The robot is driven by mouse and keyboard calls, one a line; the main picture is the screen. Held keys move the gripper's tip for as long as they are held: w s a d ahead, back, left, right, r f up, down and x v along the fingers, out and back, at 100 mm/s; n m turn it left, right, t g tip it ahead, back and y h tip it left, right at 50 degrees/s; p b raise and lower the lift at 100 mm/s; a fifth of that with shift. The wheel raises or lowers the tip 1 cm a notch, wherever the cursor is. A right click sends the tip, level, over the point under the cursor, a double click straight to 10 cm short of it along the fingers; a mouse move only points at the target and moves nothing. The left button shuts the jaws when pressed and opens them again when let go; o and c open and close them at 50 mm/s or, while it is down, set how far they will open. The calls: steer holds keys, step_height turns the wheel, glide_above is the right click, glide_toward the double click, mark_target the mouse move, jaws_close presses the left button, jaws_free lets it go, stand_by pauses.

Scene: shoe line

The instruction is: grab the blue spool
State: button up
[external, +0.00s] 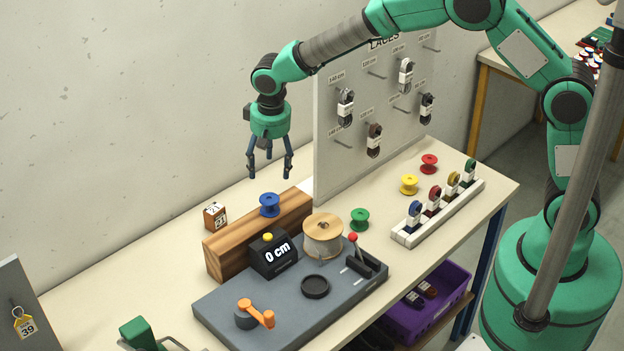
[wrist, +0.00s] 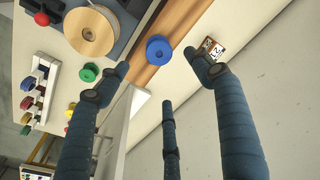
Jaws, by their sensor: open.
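The blue spool (external: 269,204) stands upright on top of a wooden block (external: 228,249) behind the grey winding machine. In the wrist view the blue spool (wrist: 159,50) shows near the top middle, beyond the fingertips. My gripper (external: 268,170) is open and empty in the air above the blue spool, pointing down. In the wrist view its fingers (wrist: 165,90) are spread apart, and nothing is between them. A clear gap separates the fingertips from the spool.
A pegboard with laces (external: 370,120) stands right of my gripper. A tan spool (external: 323,235), green spool (external: 360,219), yellow spool (external: 409,184) and red spool (external: 429,163) stand to the right. A small calendar block (external: 215,216) stands just left of the wooden block.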

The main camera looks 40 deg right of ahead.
mark_target(269, 198)
steer(key=shift+w+d+f, duration=0.1)
steer(key=shift+w+f, duration=0.05)
steer(key=shift+f, duration=1.25)
steer(key=shift+w+f, duration=0.2)
steer(key=shift+f, duration=1.2)
steer(key=shift+w+d+f, duration=0.1)
steer(key=shift+w+f, duration=0.05)
steer(key=shift+f, duration=1.25)
steer(key=shift+w+d+f, duration=0.1)
steer(key=shift+w+f, duration=0.05)
steer(key=shift+f, duration=1.15)
steer(key=shift+w+f, duration=0.1)
steer(key=shift+f, duration=1.2)
steer(key=c, duration=1.2)
